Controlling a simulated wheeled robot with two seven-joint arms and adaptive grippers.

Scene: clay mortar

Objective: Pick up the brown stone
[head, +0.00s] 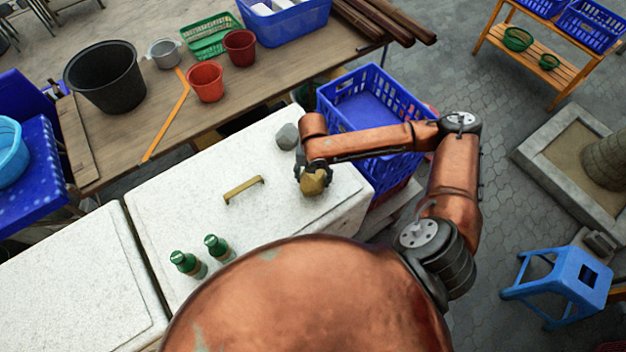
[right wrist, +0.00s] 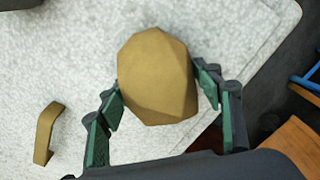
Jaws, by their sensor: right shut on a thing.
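The brown stone (head: 313,184) is a faceted, yellowish-brown lump over the right part of the white speckled chest top (head: 190,215). My right gripper (head: 311,178) is shut on it. In the right wrist view the brown stone (right wrist: 157,76) sits between the two green-padded fingers of the right gripper (right wrist: 160,90), one on each side. I cannot tell whether the stone still touches the white top. My left gripper is not in view.
A grey stone (head: 287,136) lies just behind the gripper. A brass handle (head: 243,189) and two green-capped bottles (head: 188,264) are on the white top to the left. A blue crate (head: 372,105) stands behind right. Pots and baskets fill the wooden table behind.

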